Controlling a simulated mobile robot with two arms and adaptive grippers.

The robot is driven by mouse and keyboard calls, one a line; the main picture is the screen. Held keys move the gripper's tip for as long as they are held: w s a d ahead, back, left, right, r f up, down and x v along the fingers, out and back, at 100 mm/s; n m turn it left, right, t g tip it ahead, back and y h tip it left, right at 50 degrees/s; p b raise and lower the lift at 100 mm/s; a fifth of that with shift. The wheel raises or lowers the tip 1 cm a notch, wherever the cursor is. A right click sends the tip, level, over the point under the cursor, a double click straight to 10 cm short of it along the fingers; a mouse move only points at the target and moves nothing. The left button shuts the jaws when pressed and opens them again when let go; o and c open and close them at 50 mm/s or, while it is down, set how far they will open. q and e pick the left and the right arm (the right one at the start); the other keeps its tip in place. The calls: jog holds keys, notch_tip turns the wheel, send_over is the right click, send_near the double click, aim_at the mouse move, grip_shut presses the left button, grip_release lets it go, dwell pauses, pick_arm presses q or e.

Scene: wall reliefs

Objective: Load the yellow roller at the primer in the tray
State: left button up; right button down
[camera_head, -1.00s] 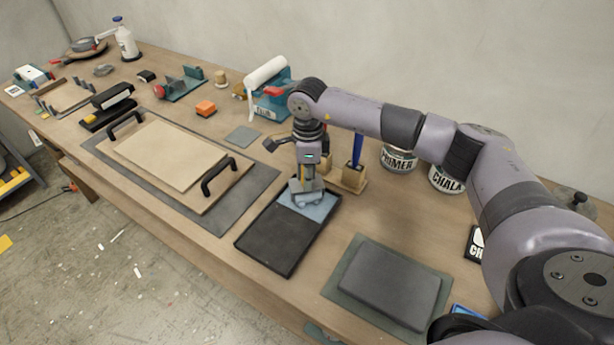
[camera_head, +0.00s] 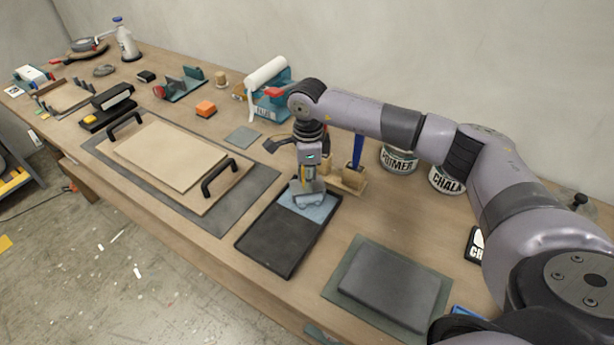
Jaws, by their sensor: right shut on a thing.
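The black tray (camera_head: 275,244) lies on the bench near the middle, with a pale blue-grey patch of primer (camera_head: 325,209) at its far end. My right gripper (camera_head: 308,180) points down over that far end. It is shut on the roller, whose yellow handle (camera_head: 305,173) shows between the fingers. The pale blue-grey roller head (camera_head: 309,199) is low over the primer patch; I cannot tell whether it touches. My left gripper is not in view.
A wooden stand (camera_head: 348,181) with a blue-handled tool (camera_head: 357,150) is just right of my gripper. A board with black handles (camera_head: 175,155) lies left; a grey block (camera_head: 390,275) lies right.

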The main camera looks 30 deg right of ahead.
jog(key=shift+w+d+r+p, duration=0.1)
jog(key=shift+r+p, duration=0.1)
jog(key=shift+r, duration=0.25)
jog(key=shift+w+r+p, duration=0.1)
jog(key=shift+r+p, duration=0.05)
jog(key=shift+r, duration=0.3)
jog(key=shift+r+p, duration=1.2)
jog(key=shift+r, duration=1.3)
